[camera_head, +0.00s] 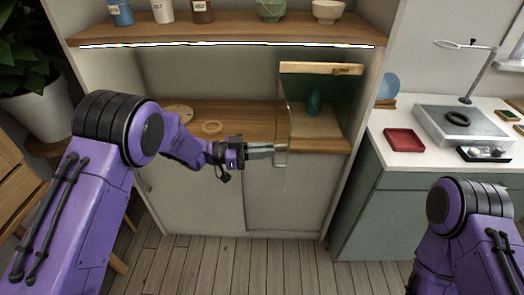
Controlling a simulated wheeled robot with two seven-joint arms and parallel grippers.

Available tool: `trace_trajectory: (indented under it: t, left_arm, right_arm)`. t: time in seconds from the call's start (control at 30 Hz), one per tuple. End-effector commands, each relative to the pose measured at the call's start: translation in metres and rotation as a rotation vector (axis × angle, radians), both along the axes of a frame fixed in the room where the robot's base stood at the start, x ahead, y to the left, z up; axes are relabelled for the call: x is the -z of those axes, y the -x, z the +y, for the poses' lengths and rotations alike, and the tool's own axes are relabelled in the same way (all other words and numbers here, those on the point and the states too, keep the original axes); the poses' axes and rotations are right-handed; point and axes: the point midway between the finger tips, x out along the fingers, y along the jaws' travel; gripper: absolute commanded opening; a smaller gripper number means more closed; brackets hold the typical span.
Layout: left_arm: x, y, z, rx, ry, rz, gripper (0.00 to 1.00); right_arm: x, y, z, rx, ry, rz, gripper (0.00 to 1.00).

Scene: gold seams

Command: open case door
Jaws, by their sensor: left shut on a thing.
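A display case with a pale wooden top (321,68) and clear glass sides stands on the right part of the cabinet's wooden counter. A teal vase (314,103) stands inside it. A clear door pane at its left front reaches below the counter edge; its outline is faint, so I cannot tell how far it stands open. A small pale handle (281,156) is on this pane. My left gripper (272,152) comes in from the left and is shut on the handle. Of my right arm only purple and black links show at the lower right; its gripper is not in view.
A wooden ring (212,127) and a round wooden piece (178,111) lie on the counter left of the case. Cups and bowls stand on the shelf (230,31) above. The side counter at right holds a red tray (404,141). Floor before the cabinet is clear.

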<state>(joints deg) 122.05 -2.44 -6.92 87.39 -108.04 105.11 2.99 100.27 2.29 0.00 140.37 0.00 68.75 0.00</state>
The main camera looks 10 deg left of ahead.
Motion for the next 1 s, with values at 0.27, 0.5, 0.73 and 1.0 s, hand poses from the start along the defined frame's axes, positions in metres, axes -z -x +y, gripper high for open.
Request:
trace_trajectory:
  t: [0.27, 0.5, 0.73, 1.0]
  left_arm:
    - [-0.0131, -0.0095, 0.007, -0.031, 0.019, -0.026, 0.36]
    - [-0.0093, -0.0079, 0.0074, -0.031, 0.015, -0.02, 0.36]
    - [-0.0077, -0.007, 0.0069, -0.029, 0.014, -0.018, 0.36]
    - [-0.007, -0.0067, 0.0053, -0.026, 0.012, -0.017, 0.36]
  right_arm:
    - [-0.0007, -0.0001, 0.0, 0.0, 0.0, 0.0, 0.43]
    - [-0.0002, 0.0, 0.0, 0.0, 0.0, 0.0, 0.43]
    - [0.0, 0.0, 0.0, 0.0, 0.0, 0.0, 0.43]
    - [0.0001, 0.0, 0.0, 0.0, 0.0, 0.0, 0.43]
